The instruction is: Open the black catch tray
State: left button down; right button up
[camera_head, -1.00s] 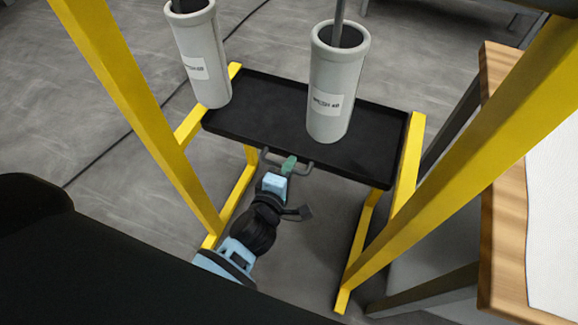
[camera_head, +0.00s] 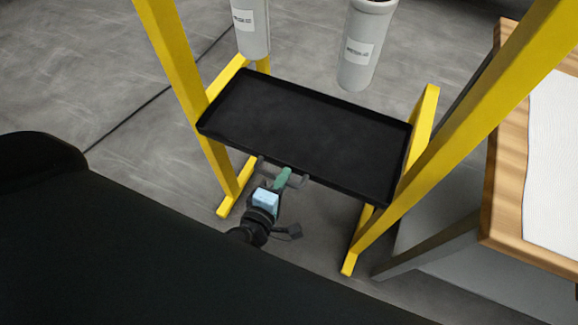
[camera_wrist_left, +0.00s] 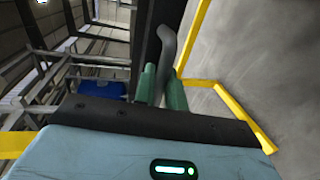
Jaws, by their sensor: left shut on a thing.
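The black catch tray (camera_head: 310,125) lies flat between the yellow frame's legs and is empty where I see it. A grey bar handle (camera_head: 297,181) is on its near edge. My left gripper (camera_head: 283,178) reaches the handle from below in the head view, with its green fingers shut on it. In the left wrist view the green fingers (camera_wrist_left: 161,86) sit on both sides of the handle bar (camera_wrist_left: 170,50). My right gripper is not in view.
Two grey-white cylinders, left (camera_head: 252,30) and right (camera_head: 364,45), show at the top, beyond the tray in the picture. Yellow legs (camera_head: 185,90) flank the tray. A wooden-edged table (camera_head: 505,150) stands at the right. The floor in front is partly clear.

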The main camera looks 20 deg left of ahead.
pick_arm(q)
jog(key=shift+s, duration=0.7)
jog(key=c, duration=1.9)
grip_release()
jog(key=shift+o, duration=0.4)
jog(key=shift+s, duration=0.1)
jog(key=b+v, duration=0.1)
jog(key=v, duration=0.6)
jog(key=shift+s, duration=0.35)
